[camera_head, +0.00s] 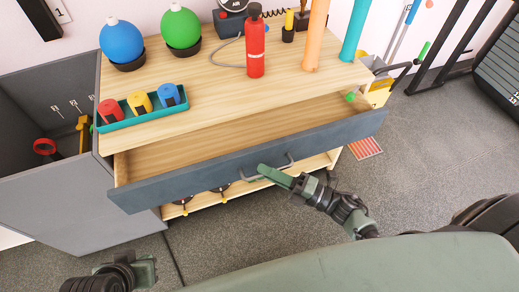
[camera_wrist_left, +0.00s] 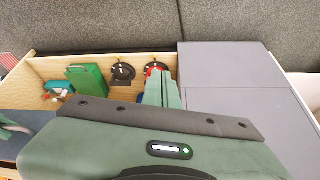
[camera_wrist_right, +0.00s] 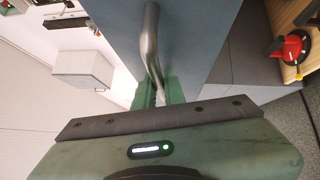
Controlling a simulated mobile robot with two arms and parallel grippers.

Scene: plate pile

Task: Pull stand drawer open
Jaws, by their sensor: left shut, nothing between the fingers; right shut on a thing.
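The wooden stand (camera_head: 190,80) has a wide drawer (camera_head: 240,128) that stands pulled out, showing its bare, mostly empty wooden inside. The drawer's dark grey front (camera_head: 200,172) carries a thin bar handle (camera_head: 288,166). My right gripper (camera_head: 271,174) is shut on the handle; in the right wrist view the handle (camera_wrist_right: 150,45) runs down between its fingers (camera_wrist_right: 158,90). A small green item (camera_head: 350,97) shows at the drawer's right end. My left gripper (camera_wrist_left: 161,90) is shut and empty, low at the left; its fingers are not clear in the head view.
A grey cabinet (camera_head: 60,180) adjoins on the left.

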